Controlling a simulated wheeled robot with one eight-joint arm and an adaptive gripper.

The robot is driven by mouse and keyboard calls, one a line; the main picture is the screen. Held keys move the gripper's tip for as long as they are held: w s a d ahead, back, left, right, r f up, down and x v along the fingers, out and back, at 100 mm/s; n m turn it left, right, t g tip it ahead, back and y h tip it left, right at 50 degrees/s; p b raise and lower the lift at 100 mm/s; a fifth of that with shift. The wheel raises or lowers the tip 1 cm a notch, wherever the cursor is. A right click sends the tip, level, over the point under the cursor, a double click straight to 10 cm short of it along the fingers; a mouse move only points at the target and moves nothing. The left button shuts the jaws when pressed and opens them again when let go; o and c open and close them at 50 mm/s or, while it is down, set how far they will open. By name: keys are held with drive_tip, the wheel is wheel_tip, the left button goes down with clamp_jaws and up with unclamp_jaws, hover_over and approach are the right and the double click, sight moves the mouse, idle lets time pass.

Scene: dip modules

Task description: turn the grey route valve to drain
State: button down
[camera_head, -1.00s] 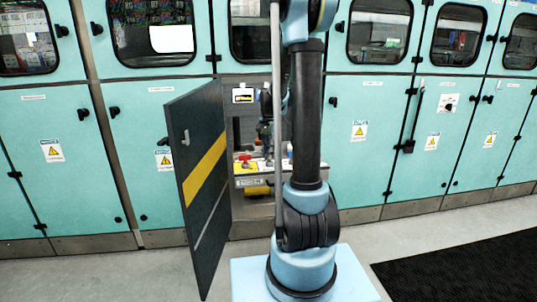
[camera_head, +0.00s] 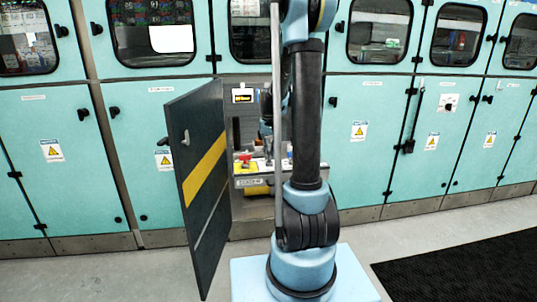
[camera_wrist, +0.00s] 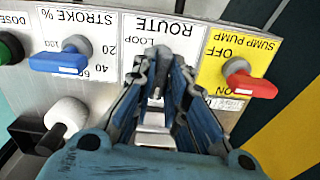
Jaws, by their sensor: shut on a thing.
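In the wrist view my gripper (camera_wrist: 160,75) is over the ROUTE section of a control panel (camera_wrist: 205,8), whose lettering appears upside down. Its fingers are shut on the grey route valve (camera_wrist: 154,118), whose light grey body shows between them. The word LOOP is readable beside the fingers. The drain mark and much of the valve are hidden by the gripper, so I cannot tell the handle's exact angle. In the head view my gripper is hard to make out in the open cabinet behind my arm.
A red sump pump handle (camera_wrist: 252,86) and a blue stroke handle (camera_wrist: 60,62) flank the gripper. A white knob (camera_wrist: 66,114) is at lower left. A dark open door (camera_head: 200,180) with a yellow stripe stands left of the cabinet opening. Open floor lies in front.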

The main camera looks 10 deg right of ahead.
sight(270, 153)
drive_tip(key=shift+n, duration=0.6)
drive_tip(key=c, duration=1.6)
unclamp_jaws()
wheel_tip(270, 153, up, 12)
drive_tip(key=shift+w, duration=0.1)
